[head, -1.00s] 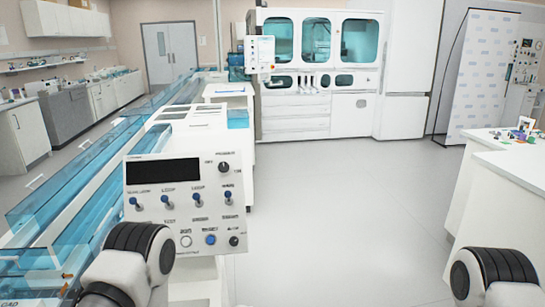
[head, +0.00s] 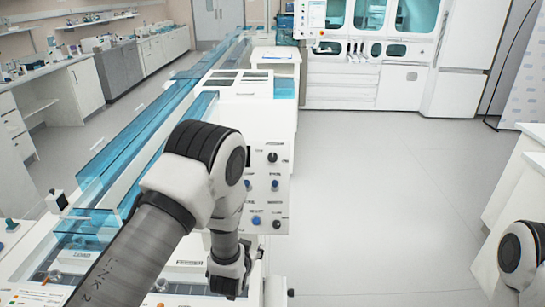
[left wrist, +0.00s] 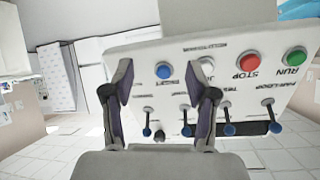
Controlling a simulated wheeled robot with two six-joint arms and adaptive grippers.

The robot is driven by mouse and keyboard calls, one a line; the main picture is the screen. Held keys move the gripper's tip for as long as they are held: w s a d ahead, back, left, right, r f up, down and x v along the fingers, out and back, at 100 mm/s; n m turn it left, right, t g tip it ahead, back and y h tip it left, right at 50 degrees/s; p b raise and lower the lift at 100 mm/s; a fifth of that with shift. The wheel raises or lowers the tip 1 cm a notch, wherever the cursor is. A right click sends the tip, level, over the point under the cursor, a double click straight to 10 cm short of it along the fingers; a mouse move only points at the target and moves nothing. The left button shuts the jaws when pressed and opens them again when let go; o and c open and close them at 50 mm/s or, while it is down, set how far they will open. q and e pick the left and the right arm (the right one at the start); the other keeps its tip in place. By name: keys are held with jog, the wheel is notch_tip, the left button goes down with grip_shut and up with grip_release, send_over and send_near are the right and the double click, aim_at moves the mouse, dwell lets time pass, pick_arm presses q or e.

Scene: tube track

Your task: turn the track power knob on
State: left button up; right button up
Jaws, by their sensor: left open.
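The control panel (head: 281,190) hangs at the near end of the track in the head view, partly covered by my left arm. A black knob (head: 272,157) at its upper right looks like the power knob; its label is too blurred to read. My right gripper is out of view.
The blue-covered track (head: 140,135) runs back on the left. Open floor (head: 390,200) lies right of the panel.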

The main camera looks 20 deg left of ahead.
pick_arm(q)
jog(key=w+d+r+t, duration=0.1)
jog(key=w+r+t, duration=0.2)
jog(key=w+r, duration=0.5)
jog(key=t+y, duration=0.1)
jog(key=t, duration=0.2)
send_near(273, 158)
jog(key=w, duration=0.2)
jog(key=w+p, duration=0.1)
jog(key=w, duration=0.1)
jog(key=w+a+p, duration=0.1)
jog(key=w, duration=0.1)
jog(key=w+p, duration=0.1)
jog(key=w, duration=0.2)
jog(key=shift+w+a, duration=0.15)
jog(key=shift+a, duration=0.15)
jog(key=shift+f, duration=0.1)
jog(key=shift+c, duration=0.4)
grip_shut()
